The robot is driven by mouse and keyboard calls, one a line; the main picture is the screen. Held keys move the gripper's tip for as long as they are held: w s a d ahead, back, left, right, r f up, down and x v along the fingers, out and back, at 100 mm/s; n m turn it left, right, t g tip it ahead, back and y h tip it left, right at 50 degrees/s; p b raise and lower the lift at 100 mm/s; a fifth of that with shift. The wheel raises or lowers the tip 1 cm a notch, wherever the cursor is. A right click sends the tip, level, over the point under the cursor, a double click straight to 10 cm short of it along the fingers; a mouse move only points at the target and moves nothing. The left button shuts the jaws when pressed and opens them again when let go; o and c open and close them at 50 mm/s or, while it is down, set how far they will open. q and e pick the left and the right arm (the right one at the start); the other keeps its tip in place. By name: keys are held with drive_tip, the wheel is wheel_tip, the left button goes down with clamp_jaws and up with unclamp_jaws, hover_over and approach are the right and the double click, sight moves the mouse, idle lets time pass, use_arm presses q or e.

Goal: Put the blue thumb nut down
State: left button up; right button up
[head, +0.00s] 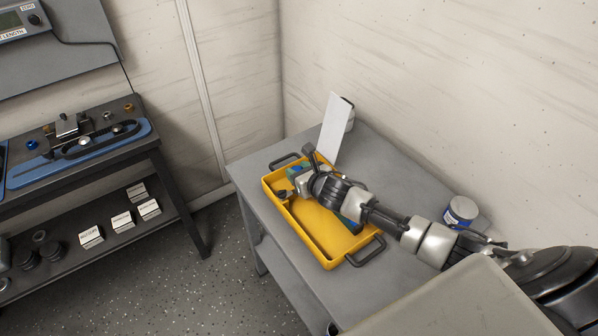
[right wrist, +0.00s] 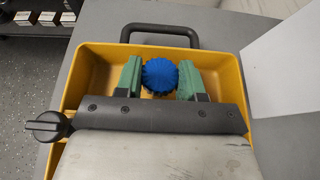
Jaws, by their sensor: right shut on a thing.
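The blue thumb nut (right wrist: 160,76) shows in the right wrist view, round with a ridged rim, between the two green fingers of my right gripper (right wrist: 160,82). The gripper is shut on it, over the inside of the yellow tray (right wrist: 90,60). In the head view my right gripper (head: 290,184) is over the far left part of the yellow tray (head: 318,240), and the nut is too hidden there to make out. I cannot tell whether the nut touches the tray floor. My left gripper is not in view.
The tray has dark handles and stands on a grey table (head: 405,185). A white card (head: 333,127) stands behind it, and a blue-and-white can (head: 460,212) is to the right. A bench with a blue fixture (head: 85,150) is at the left. The table's front right is covered by my own body.

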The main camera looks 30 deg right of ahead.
drive_tip(key=shift+s+f+b, duration=0.2)
drive_tip(key=shift+f+b, duration=0.1)
drive_tip(key=shift+f, duration=0.3)
drive_tip(key=o, duration=0.9)
drive_tip(key=shift+a+f, duration=0.1)
drive_tip(key=shift+f, duration=0.1)
drive_tip(key=shift+r+p, duration=0.3)
drive_tip(key=shift+r, duration=0.15)
drive_tip(key=v, duration=1.2)
drive_tip(key=shift+r, duration=0.4)
drive_tip(key=shift+w, duration=0.2)
